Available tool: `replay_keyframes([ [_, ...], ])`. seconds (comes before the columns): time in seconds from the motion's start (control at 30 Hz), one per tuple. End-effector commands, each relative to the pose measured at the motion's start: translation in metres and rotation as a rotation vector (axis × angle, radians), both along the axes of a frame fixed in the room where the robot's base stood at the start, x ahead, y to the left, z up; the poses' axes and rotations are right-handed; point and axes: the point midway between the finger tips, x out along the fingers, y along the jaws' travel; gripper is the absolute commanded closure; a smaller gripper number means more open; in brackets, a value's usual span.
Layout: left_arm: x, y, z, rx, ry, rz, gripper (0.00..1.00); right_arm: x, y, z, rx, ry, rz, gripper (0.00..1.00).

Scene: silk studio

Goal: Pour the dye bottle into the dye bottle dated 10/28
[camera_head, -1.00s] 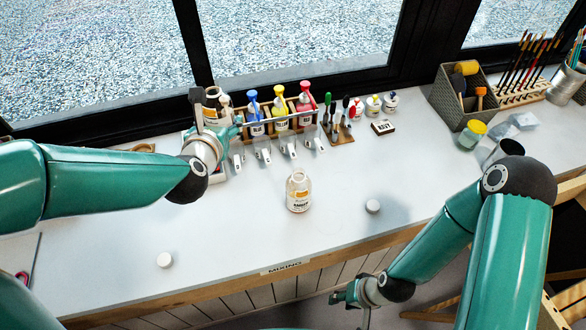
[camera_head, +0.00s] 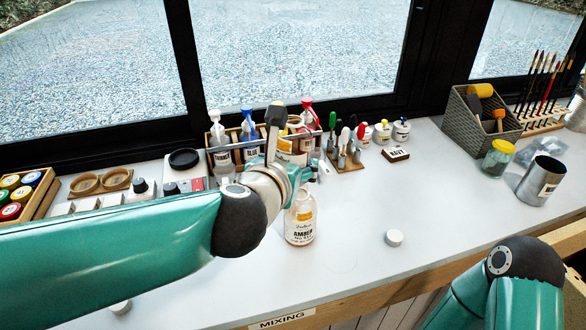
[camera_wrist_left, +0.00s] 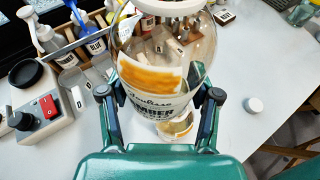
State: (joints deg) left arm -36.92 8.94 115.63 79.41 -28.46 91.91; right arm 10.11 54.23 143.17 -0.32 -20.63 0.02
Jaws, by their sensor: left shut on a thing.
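My left gripper (camera_head: 290,160) is shut on a clear glass dye bottle (camera_head: 291,145), mostly hidden behind the gripper in the head view. In the left wrist view, the held bottle (camera_wrist_left: 150,80) fills the space between the fingers (camera_wrist_left: 160,95); it has an orange-brown patch and a label ending in "MBER". A second bottle (camera_head: 299,230), labelled AMBER, stands upright and uncapped on the table, just below the gripper. It partly shows past the held bottle in the left wrist view (camera_wrist_left: 177,128). I cannot read a date on either. My right gripper is out of view.
A rack of pump bottles (camera_head: 248,125) stands behind the gripper, with small jars (camera_head: 382,133) to its right. A scale (camera_head: 185,160) is at left. White caps (camera_head: 394,238) (camera_head: 121,307) lie on the white table (camera_head: 440,190). The table's right middle is clear.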

Motion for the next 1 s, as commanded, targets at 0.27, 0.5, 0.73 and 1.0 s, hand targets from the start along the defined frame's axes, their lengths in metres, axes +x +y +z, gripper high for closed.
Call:
replay_keyframes([
  [0.27,0.007,0.012,-0.003,0.116,-0.069,0.002,0.84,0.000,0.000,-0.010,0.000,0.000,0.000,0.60],
  [0.5,0.013,0.023,-0.004,0.228,-0.134,0.003,0.84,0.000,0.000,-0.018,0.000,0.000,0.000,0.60],
  [0.73,0.019,0.033,-0.005,0.334,-0.197,0.004,0.84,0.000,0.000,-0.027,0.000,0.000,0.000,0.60],
  [1.0,0.024,0.042,-0.008,0.456,-0.268,0.003,0.84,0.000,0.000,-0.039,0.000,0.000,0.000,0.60],
])
